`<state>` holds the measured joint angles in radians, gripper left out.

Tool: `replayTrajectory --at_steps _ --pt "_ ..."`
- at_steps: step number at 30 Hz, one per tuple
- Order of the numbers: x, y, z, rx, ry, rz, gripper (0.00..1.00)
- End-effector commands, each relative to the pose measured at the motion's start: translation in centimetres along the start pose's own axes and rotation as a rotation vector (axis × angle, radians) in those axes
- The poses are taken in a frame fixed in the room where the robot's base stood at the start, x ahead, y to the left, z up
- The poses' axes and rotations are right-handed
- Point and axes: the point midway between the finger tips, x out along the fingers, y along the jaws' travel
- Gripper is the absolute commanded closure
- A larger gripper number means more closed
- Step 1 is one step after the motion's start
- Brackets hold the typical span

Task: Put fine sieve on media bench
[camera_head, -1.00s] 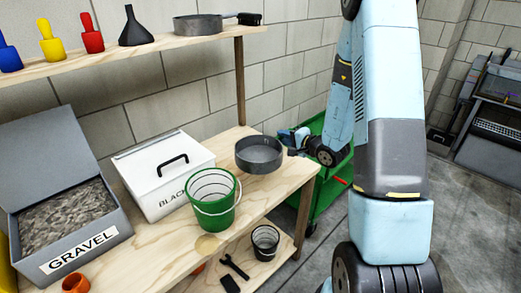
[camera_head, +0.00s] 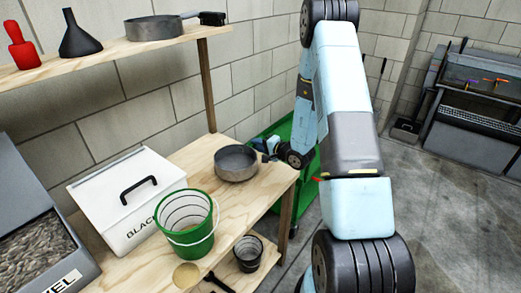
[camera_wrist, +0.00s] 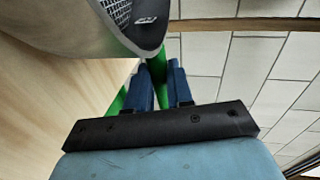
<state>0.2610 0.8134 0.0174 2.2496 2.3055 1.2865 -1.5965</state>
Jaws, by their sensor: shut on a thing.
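A round grey metal sieve (camera_head: 237,162) with a dark handle is at the right end of the wooden media bench (camera_head: 203,155). It looks level; whether it rests on the wood or hangs just above it I cannot tell. My gripper (camera_head: 268,150) is at the sieve's right side, shut on its handle. In the wrist view the sieve (camera_wrist: 75,30) fills the upper left, with mesh and a dark handle end between my blue fingers (camera_wrist: 157,72). A similar grey pan or sieve (camera_head: 155,28) with a black handle sits on the shelf above.
A green bucket (camera_head: 187,222), a white box (camera_head: 125,200) with a black handle and a gravel bin (camera_head: 30,250) stand left of the sieve. A dark bucket (camera_head: 248,254) is on the lower shelf. A green cart (camera_head: 305,130) stands behind my arm. Bare wood surrounds the sieve.

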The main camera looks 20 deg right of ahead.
Motion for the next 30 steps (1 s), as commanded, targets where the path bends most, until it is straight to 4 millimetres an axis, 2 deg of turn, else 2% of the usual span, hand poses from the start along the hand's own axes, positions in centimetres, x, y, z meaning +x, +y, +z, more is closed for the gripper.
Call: replayTrajectory --at_steps 5,12,20,21,28,30 --pt "0.1 1.0 -0.6 0.001 0.006 0.000 1.00" --pt "0.6 3.7 -0.7 0.003 0.010 0.001 1.00" --pt "0.5 4.0 -0.9 0.001 0.014 -0.001 1.00" --pt "0.5 4.0 -0.9 0.001 0.014 0.000 0.78" --pt "0.7 4.0 -0.7 0.001 0.010 0.000 0.56" --pt "0.7 4.0 -0.6 0.001 0.009 0.000 0.53"
